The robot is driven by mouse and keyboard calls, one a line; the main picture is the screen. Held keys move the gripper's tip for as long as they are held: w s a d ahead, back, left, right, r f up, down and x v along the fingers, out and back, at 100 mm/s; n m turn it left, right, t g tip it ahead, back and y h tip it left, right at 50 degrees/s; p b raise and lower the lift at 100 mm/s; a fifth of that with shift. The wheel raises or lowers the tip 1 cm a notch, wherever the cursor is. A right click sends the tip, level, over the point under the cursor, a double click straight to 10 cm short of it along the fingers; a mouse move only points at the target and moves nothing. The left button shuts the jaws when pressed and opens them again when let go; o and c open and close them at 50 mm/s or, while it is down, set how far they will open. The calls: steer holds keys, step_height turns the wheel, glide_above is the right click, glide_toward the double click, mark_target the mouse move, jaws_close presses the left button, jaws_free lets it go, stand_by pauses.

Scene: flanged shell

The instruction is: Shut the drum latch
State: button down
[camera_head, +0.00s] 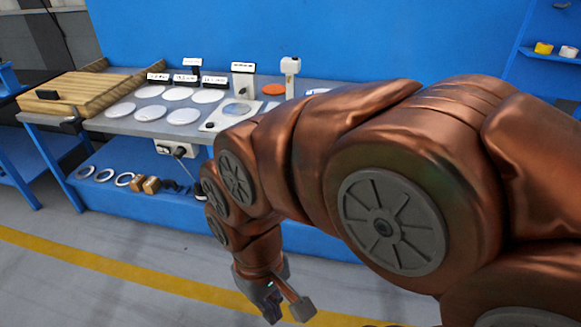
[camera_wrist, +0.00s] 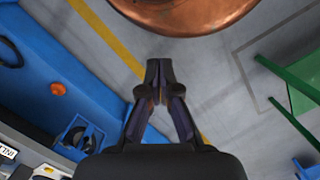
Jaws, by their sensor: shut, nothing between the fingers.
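I cannot pick out a drum or its latch in either view; my copper arm covers much of the right and middle of the head view. My gripper (camera_wrist: 160,72) points away from the wrist camera over the floor, with its fingertips together and nothing held. It also shows low in the head view (camera_head: 273,302), in front of the bench and below its top, apart from the bench.
A green frame (camera_wrist: 298,95) stands right in the wrist view. The floor by the yellow line (camera_head: 120,268) is clear.

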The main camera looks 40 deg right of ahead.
steer(key=w+a+f+t+y+b, duration=0.25)
steer(key=w+b, duration=0.35)
steer(key=w, duration=0.4)
steer(key=w+a+f+t+y+b, duration=0.25)
steer(key=w+b, duration=0.25)
steer(key=w, duration=0.6)
steer(key=w+d+m+t+y+b, duration=0.1)
steer(key=w+d+m+t+b, duration=0.15)
steer(key=w+d+b, duration=0.4)
steer(key=w+d+m+t+y+b, duration=0.1)
steer(key=w+d+m+t+b, duration=0.2)
steer(key=w, duration=0.6)
steer(key=w+d+f+m+t+h+b, duration=0.1)
steer(key=w+d+f+m+t+b, duration=0.15)
steer(key=d, duration=0.65)
steer(key=w+d+f+m+t+h+b, duration=0.1)
steer(key=w+d+f+h+b, duration=0.15)
steer(key=d, duration=0.65)
steer(key=w+d+f+m+t+h+b, duration=0.1)
steer(key=d+f+m+t+b, duration=0.15)
steer(key=d, duration=0.65)
steer(key=s+d+f+m+h+b, duration=0.2)
steer(key=d+f, duration=0.3)
steer(key=d, duration=0.5)
steer(key=s+d+f+m+h+b, duration=0.2)
steer(key=d+f, duration=0.4)
steer(key=d, duration=0.5)
steer(key=shift+s+m+h, duration=0.85)
steer(key=shift+s+h, duration=0.1)
steer(key=shift+s, duration=0.05)
